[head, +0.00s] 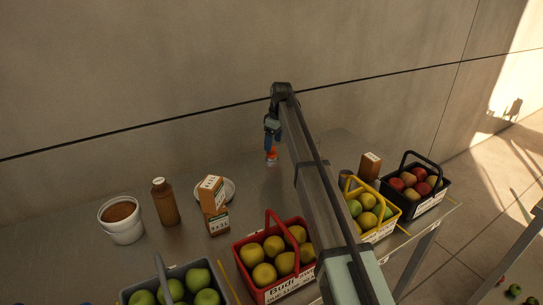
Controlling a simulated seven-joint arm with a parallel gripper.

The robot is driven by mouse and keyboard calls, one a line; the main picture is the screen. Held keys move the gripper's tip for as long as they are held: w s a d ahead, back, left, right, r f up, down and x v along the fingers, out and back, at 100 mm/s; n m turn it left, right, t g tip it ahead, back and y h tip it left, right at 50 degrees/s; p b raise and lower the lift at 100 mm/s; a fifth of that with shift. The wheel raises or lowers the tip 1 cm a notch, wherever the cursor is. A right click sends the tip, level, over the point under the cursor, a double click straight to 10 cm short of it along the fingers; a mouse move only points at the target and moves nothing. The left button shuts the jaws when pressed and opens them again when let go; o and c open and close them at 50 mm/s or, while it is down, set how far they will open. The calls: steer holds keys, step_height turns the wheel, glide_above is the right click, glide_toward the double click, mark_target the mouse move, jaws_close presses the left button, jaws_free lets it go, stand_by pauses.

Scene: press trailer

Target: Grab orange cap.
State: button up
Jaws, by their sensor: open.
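The orange cap (271,156) is a small orange-red object towards the back of the grey metal table, near the middle of the picture. My gripper (271,146) points down directly at it from above, with the fingers very close to the cap. The fingers are small and dark here, and I cannot tell whether they are around the cap or just above it. The gripper is open. My arm crosses the picture from the lower right and hides part of the table.
Fruit baskets line the front: grey (180,288), red (275,262), yellow (385,222) and black (425,193). A brown bottle (165,203), white tub (122,225), carton (213,207) and white plate (230,188) stand left. The wall (130,70) rises close behind.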

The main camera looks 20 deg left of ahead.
mark_target(272, 154)
steer(key=shift+w+a+f, duration=0.15)
steer(key=shift+f, duration=0.7)
steer(key=shift+w+a+f, duration=0.1)
steer(key=shift+a+f, duration=0.1)
steer(key=shift+f, duration=0.7)
steer(key=shift+w+a+f, duration=0.15)
steer(key=shift+f, duration=0.7)
steer(key=c, duration=1.2)
